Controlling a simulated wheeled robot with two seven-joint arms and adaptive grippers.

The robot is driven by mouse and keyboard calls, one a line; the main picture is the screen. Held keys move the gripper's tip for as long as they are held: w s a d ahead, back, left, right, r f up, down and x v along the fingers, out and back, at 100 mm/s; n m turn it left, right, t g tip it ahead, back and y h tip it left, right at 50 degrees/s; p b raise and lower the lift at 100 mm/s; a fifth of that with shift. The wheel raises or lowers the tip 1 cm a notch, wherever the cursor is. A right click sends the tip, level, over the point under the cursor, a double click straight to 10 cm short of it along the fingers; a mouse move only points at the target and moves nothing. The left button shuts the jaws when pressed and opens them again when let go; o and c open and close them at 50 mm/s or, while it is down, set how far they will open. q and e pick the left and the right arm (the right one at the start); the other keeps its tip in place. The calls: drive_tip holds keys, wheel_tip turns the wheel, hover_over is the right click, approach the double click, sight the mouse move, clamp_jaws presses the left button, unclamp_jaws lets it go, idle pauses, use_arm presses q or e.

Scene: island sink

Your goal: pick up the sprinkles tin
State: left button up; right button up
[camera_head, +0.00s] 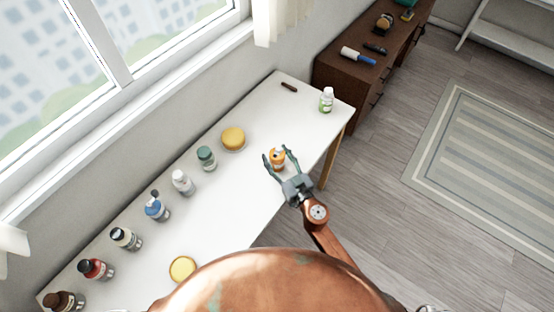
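A small orange container (277,155), which looks like the sprinkles tin, stands on the white table (225,215) near its right edge. Its label is too small to read. My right gripper (276,154) reaches it from the front right, with its two fingers spread on either side of the container. The fingers look apart from its sides, and the lower part of the container is partly hidden by the gripper. My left gripper is out of view.
A yellow round item (233,138) and a green-lidded jar (206,156) stand left of the container, and several bottles line the window side. A yellow disc (182,269) lies nearer me. A white-and-green bottle (327,99) stands at the far corner.

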drive_tip(key=c, duration=0.9)
drive_tip(key=shift+c, duration=0.3)
drive_tip(key=shift+r, duration=0.2)
